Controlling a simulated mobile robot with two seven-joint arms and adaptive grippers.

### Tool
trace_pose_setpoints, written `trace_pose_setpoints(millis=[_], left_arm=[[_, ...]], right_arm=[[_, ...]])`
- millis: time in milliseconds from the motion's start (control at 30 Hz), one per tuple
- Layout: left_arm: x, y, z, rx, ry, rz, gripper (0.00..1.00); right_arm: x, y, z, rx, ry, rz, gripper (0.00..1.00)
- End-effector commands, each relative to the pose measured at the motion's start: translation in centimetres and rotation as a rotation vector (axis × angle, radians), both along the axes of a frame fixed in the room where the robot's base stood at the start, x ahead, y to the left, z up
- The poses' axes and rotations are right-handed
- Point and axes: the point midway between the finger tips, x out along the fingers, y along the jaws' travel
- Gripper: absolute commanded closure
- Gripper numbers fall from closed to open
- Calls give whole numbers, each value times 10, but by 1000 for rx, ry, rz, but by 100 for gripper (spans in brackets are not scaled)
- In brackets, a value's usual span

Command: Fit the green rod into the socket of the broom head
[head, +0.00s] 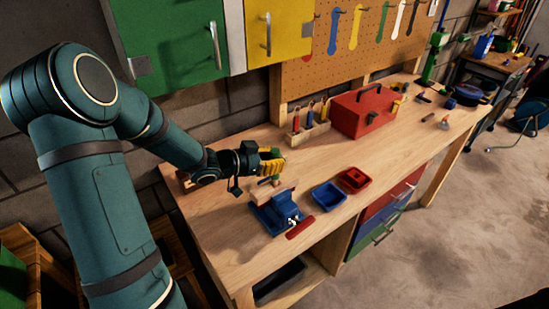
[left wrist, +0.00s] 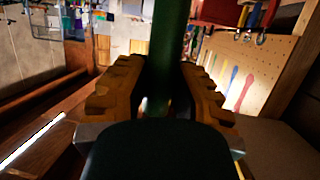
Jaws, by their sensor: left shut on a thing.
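My left gripper (head: 272,162), with yellow fingers, is shut on the green rod, above the left part of the workbench. In the left wrist view the green rod (left wrist: 165,50) stands between the two fingers (left wrist: 160,95) and runs up out of the picture. In the head view only small bits of green show at the fingers. A light wooden block (head: 268,191), seemingly the broom head, sits just below the gripper at the blue vise (head: 275,214). The socket is too small to make out, and I cannot tell whether the rod touches it. My right gripper is not in view.
On the workbench (head: 225,225) are a blue tray (head: 329,196), a red tray (head: 354,180), a wooden tool holder (head: 306,132) and a red toolbox (head: 365,111). Green and yellow cabinets (head: 170,45) hang above. The bench front right of the trays is mostly clear.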

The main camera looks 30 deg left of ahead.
Motion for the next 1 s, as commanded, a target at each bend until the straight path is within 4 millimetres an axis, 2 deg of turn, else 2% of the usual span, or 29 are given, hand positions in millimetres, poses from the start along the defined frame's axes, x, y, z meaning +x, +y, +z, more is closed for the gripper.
trace_pose_setpoints(millis=[1000], left_arm=[[0,0,-17,1,0,-1,100]], right_arm=[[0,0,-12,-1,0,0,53]])
